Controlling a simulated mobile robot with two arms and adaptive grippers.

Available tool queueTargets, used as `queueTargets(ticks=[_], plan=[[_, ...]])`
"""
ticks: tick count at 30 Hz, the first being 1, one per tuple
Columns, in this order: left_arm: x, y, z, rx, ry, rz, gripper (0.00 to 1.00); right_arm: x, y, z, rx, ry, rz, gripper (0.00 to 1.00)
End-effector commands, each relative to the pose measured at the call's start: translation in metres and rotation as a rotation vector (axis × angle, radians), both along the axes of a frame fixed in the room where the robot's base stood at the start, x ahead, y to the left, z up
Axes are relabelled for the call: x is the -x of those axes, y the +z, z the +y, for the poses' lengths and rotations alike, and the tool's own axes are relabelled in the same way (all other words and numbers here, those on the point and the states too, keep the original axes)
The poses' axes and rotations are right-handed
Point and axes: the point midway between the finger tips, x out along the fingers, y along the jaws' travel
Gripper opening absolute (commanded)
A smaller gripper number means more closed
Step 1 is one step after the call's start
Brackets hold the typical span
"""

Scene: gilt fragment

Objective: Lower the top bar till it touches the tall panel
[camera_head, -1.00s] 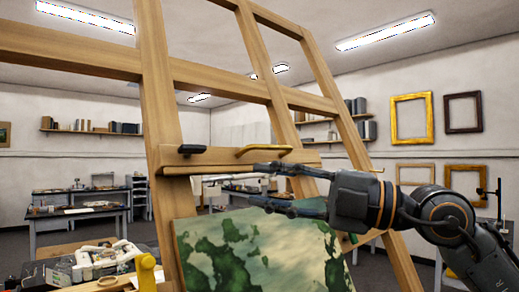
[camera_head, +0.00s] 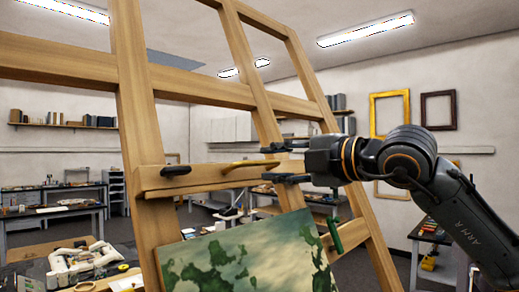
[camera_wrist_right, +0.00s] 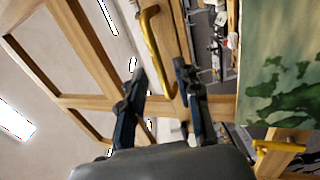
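The top bar (camera_head: 205,180) is a wooden crosspiece on the easel, with a black knob (camera_head: 175,170) at its left and a brass handle (camera_head: 245,165). The tall panel (camera_head: 245,262), painted green and cream, stands below it; a gap shows between them. My right gripper (camera_head: 272,163) is open at the handle's right end, one finger above and one below its level. In the right wrist view the brass handle (camera_wrist_right: 152,40) lies ahead, between the open fingers' directions, apparently not gripped. The panel (camera_wrist_right: 280,60) is at the right there. My left gripper is not in view.
The wooden easel frame (camera_head: 135,100) rises around the bar. A green handle (camera_head: 335,235) sits at the easel's right upright. A cluttered table (camera_head: 75,262) is at lower left. Gold (camera_head: 389,96) and dark frames hang on the back wall.

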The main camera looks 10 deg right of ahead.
Motion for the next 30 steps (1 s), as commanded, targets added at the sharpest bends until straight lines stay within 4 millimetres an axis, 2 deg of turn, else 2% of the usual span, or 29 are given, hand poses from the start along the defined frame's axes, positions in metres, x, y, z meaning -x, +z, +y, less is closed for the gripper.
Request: queueTargets(ticks=[1,7,19,20,24,30], plan=[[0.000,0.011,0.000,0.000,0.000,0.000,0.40,-0.008,0.004,0.005,0.000,0.001,0.004,0.33],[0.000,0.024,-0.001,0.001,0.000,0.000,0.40,-0.029,0.000,0.019,-0.002,0.000,0.001,0.33],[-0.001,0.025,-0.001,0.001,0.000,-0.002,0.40,-0.036,-0.003,0.023,-0.002,0.000,-0.001,0.33],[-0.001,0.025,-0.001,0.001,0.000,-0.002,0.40,-0.036,-0.003,0.023,-0.001,0.000,0.000,0.29],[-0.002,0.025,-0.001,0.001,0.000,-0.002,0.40,-0.036,-0.003,0.023,-0.001,0.000,0.000,0.00],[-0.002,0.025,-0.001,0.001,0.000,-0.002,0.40,-0.036,-0.003,0.023,-0.001,0.000,0.000,0.00]])
